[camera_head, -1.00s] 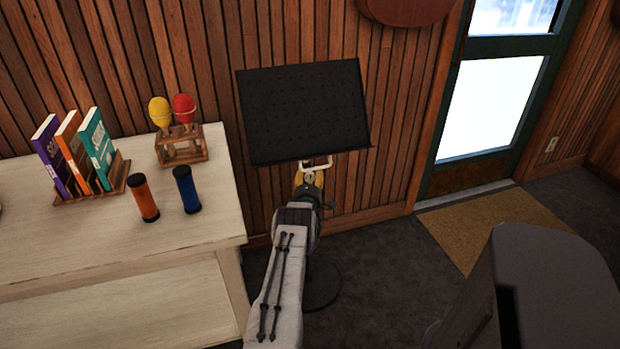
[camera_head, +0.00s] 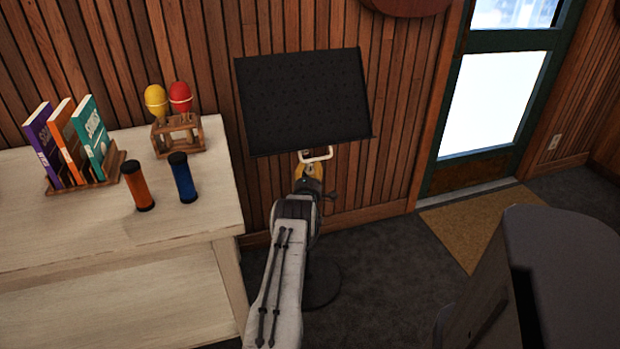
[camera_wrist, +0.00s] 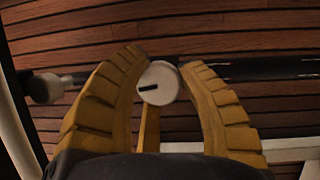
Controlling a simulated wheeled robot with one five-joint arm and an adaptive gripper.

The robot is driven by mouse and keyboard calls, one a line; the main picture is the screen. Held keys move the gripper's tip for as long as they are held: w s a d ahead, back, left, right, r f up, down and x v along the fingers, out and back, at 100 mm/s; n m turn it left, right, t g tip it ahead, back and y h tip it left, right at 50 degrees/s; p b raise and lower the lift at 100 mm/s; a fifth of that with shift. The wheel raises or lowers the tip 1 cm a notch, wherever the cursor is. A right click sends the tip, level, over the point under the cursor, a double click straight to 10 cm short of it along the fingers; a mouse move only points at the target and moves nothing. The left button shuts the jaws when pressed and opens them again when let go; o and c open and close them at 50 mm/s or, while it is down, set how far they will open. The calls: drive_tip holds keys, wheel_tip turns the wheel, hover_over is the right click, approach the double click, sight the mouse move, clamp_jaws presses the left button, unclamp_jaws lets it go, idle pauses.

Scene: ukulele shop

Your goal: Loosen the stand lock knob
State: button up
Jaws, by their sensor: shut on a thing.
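The lock knob (camera_wrist: 158,84) is a round whitish disc with a short dark mark. In the wrist view it sits between the yellow fingers of my gripper (camera_wrist: 157,66), which is shut on it, one finger on each side. A dark stand pole (camera_wrist: 225,71) runs across behind the knob. In the head view the black music stand desk (camera_head: 304,102) is tilted in front of the wall. My gripper (camera_head: 312,170) is just below the desk, and my arm hides most of the pole and the knob there. The round dark stand base (camera_head: 322,287) rests on the floor.
A pale table (camera_head: 190,230) stands close on the left, with books (camera_head: 68,140), orange (camera_head: 138,186) and blue (camera_head: 183,178) shakers, and a wooden rack of maracas (camera_head: 178,135). A doormat (camera_head: 475,225) lies by the door at right. Carpet between is clear.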

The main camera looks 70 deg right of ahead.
drive_tip(key=shift+f+n+b, duration=0.1)
drive_tip(key=shift+n+b, duration=0.3)
drive_tip(key=shift+b, duration=2.45)
drive_tip(key=o, duration=1.2)
drive_tip(key=shift+a, duration=0.15)
drive_tip(key=shift+v, duration=5.9)
